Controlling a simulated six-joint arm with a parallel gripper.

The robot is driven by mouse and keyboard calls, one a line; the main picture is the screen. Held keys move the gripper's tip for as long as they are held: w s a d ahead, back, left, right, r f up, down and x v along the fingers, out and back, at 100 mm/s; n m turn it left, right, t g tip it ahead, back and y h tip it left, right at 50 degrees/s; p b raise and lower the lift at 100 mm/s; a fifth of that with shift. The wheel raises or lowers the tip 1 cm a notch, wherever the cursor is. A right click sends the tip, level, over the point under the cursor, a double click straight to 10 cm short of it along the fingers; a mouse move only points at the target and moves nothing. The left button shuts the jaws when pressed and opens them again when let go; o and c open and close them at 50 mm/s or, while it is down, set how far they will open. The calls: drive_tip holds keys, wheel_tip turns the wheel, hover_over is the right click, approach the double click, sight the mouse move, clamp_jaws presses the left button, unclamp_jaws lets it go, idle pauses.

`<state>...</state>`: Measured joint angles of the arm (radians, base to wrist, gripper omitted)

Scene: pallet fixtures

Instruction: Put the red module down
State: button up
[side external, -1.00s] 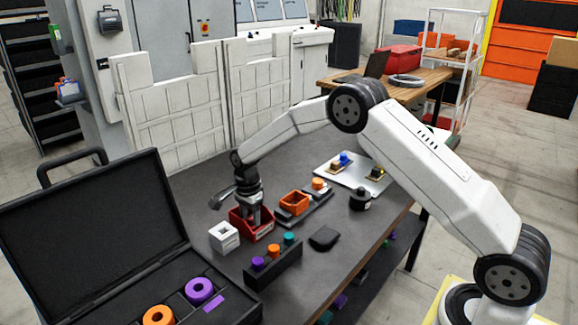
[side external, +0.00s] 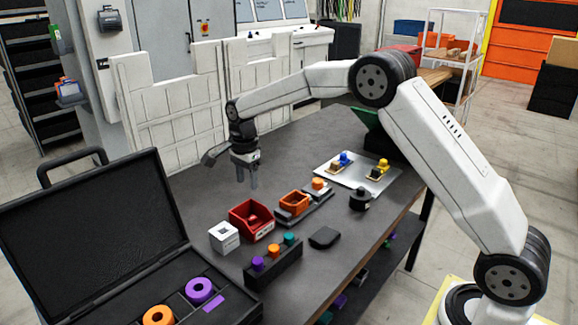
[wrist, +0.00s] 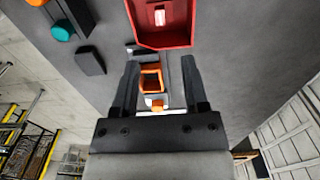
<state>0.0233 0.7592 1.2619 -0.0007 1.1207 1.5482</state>
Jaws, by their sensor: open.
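My gripper (side external: 247,181) is open and empty, raised above the dark table behind the red bin. In the wrist view its two spread fingers (wrist: 159,78) have nothing between them at the tips. The red bin (side external: 241,226) stands upright on the table, and part of it shows at the top of the wrist view (wrist: 184,38). A small red piece, seemingly the red module (side external: 254,218), rests inside the bin, apart from my gripper. In the wrist view it shows a pale top (wrist: 159,17). Its lower part is hidden by the bin's front wall.
A white cube (side external: 224,238) stands left of the bin. A black holder (side external: 273,270) with purple, orange and teal pegs lies in front. An orange open box (side external: 294,202) sits in a dark fixture on the right. A metal plate (side external: 357,173) carries small parts. The table's back left is clear.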

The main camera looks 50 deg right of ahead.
drive_tip(key=shift+s, duration=0.1)
idle(0.6)
drive_tip(key=s+n, duration=0.3)
drive_tip(key=s, duration=0.1)
drive_tip(key=s+n+t, duration=0.1)
drive_tip(key=s+n, duration=0.2)
drive_tip(key=s, duration=0.2)
drive_tip(key=s+a+n, duration=0.1)
drive_tip(key=s+n, duration=0.2)
drive_tip(key=s, duration=0.1)
drive_tip(key=shift+s+f+n, duration=0.15)
drive_tip(key=shift+f+n, duration=0.2)
drive_tip(key=shift+n, duration=0.05)
drive_tip(key=s+f+n+t, duration=0.1)
drive_tip(key=s+f+n, duration=0.2)
drive_tip(key=s+n, duration=0.5)
drive_tip(key=s, duration=0.6)
drive_tip(key=shift+s+a+t, duration=0.15)
drive_tip(key=shift+s+t, duration=0.05)
drive_tip(key=shift+t, duration=0.1)
